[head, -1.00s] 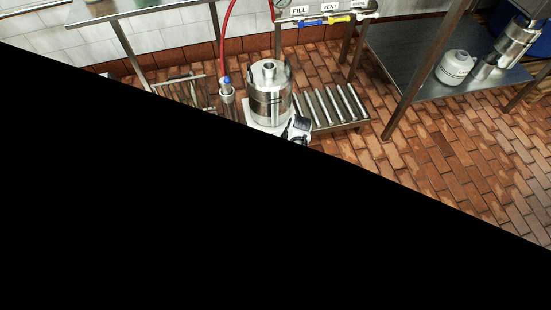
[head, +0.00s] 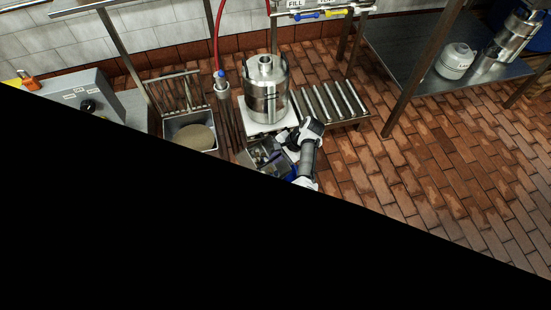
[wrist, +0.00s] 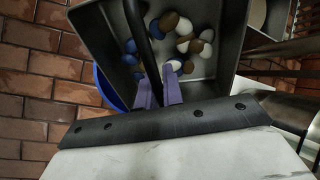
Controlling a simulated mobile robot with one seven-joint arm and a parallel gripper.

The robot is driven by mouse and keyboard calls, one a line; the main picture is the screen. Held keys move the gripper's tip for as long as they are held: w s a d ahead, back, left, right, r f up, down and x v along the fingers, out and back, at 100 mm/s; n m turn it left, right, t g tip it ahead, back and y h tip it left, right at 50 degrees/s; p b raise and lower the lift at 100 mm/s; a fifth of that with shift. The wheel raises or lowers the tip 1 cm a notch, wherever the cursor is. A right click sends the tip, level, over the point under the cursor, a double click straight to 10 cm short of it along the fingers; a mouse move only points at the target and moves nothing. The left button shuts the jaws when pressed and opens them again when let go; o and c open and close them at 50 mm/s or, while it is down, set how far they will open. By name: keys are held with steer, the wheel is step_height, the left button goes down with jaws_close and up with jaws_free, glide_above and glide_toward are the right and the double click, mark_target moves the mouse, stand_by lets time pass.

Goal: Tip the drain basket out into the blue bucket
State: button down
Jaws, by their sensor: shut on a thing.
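The drain basket (wrist: 210,68) is a dark grey rectangular tub with several blue, white and brown lumps inside. It also shows in the head view (head: 258,158), low in front of the keg. A black bar handle (wrist: 143,38) runs over it. My gripper (wrist: 158,92) has purple fingers shut on that handle, over the basket. The lumps lie on the basket's floor. The blue bucket (wrist: 108,90) shows as a blue rim behind the basket's left side in the wrist view; most of it is hidden. I cannot tell the gap between basket and bucket.
A steel keg (head: 267,92) stands on a white plate, with a roller conveyor (head: 335,104) to its right. A sink with a tan bottom (head: 193,137) is to the left, beside a grey control box (head: 82,95). Tiled floor is free at right. Black hides the head view's lower part.

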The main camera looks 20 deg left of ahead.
steer(key=shift+w+d+f+g+y+b, duration=0.15)
steer(key=shift+f+y+b, duration=0.5)
steer(key=shift+b, duration=0.8)
steer(key=shift+s+d+f+g+y+b, duration=0.1)
steer(key=shift+f+g+y+b, duration=0.35)
steer(key=shift+b, duration=1)
steer(key=shift+f+y+b, duration=0.3)
steer(key=shift+y+b, duration=0.5)
steer(key=shift+b, duration=0.05)
steer(key=shift+f+y+b, duration=0.1)
steer(key=shift+y+b, duration=0.3)
steer(key=shift+f+g+y+b, duration=0.15)
steer(key=shift+g+y+b, duration=0.2)
steer(key=shift+b, duration=0.3)
steer(key=shift+w+f+g+y+b, duration=0.1)
steer(key=shift+f+g+y+b, duration=0.2)
steer(key=shift+y+b, duration=0.95)
steer(key=shift+r+g+y+b, duration=0.6)
steer(key=shift+y+b, duration=0.3)
steer(key=shift+y, duration=0.3)
steer(key=shift+r+g+y+b, duration=0.35)
steer(key=shift+r+y+b, duration=0.4)
steer(key=shift+y, duration=0.45)
steer(key=shift+a, duration=0.1)
